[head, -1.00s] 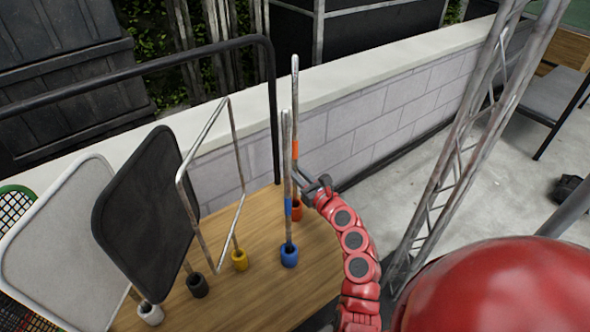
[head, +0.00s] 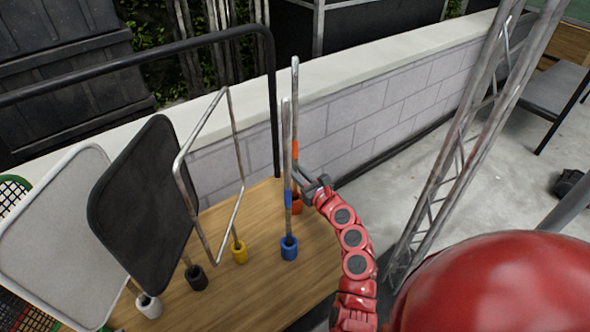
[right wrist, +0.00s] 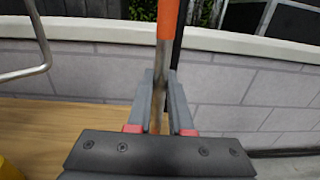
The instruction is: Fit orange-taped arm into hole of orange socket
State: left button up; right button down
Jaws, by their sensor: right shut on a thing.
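The orange-taped arm (head: 295,115) is a thin upright metal pole with an orange band. It stands at the back right of the wooden platform. My right gripper (head: 299,170) is shut on its bare metal just below the tape. The right wrist view shows the orange tape (right wrist: 167,22) above the jaws of my right gripper (right wrist: 162,75). The orange socket (head: 297,207) is a short cup on the platform under the pole. The pole's lower end is at the socket, partly hidden by the blue-taped pole; I cannot tell whether it is inside. My left gripper is out of view.
The blue-taped pole (head: 287,140) stands in a blue socket (head: 289,250) close in front. Yellow (head: 240,253), black (head: 196,279) and white (head: 150,307) sockets hold a wire frame and panels to the left. A black rail (head: 150,63) and brick wall (head: 375,110) lie behind.

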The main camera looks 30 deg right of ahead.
jog(key=shift+f, duration=0.15)
dwell(0.3)
jog(key=c, duration=0.7)
grip_release()
jog(key=shift+c, duration=0.2)
jog(key=shift+s, duration=0.1)
jog(key=s+d+p, duration=0.1)
jog(key=s+p, duration=0.1)
jog(key=s, duration=1.5)
jog(key=shift+d, duration=0.4)
